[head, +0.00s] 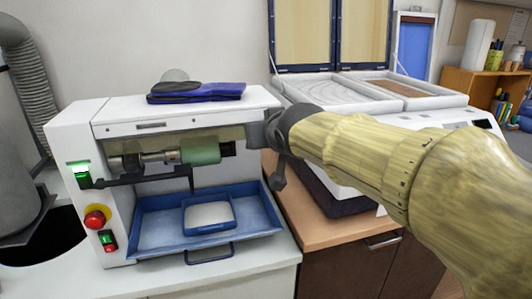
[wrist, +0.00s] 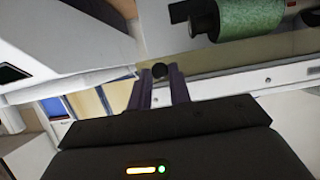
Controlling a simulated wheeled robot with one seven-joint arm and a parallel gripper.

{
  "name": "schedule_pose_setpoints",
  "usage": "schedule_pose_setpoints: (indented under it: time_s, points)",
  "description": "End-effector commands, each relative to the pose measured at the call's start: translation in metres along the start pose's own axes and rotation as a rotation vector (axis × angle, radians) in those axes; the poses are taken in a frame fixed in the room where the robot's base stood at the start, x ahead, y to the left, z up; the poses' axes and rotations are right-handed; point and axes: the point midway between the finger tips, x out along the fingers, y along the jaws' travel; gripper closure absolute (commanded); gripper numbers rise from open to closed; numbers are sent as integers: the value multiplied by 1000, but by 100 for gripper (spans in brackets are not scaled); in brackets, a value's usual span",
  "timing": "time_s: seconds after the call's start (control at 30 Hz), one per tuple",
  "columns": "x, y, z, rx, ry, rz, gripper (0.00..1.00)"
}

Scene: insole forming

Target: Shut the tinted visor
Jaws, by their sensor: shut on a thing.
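The tinted visor (head: 228,133) is a yellowish see-through strip below the white top of the grinding machine (head: 115,118), above and partly in front of the green roller (head: 201,150). In the wrist view the visor (wrist: 232,54) is a brownish band along the machine's white edge. My gripper (head: 268,134) is at the right front of the machine, and its wrist hides the visor's right end. In the wrist view my gripper (wrist: 160,82) has its two purple fingers on either side of a small round black knob (wrist: 160,70) at the visor, shut on it.
A blue tray (head: 155,240) holding a smaller blue-rimmed tray sits under the roller. A red stop button (head: 96,218) is at the left. An open-lidded unit (head: 335,95) stands right, behind my arm.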

Motion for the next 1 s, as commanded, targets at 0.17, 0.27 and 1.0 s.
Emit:
schedule_pose_setpoints:
  time_s: [0.17,0.27,1.0]
  points:
    - [4,0,7,-1,65,1,100]
    - [4,0,7,0,92,1,100]
    - [4,0,3,0,135,0,79]
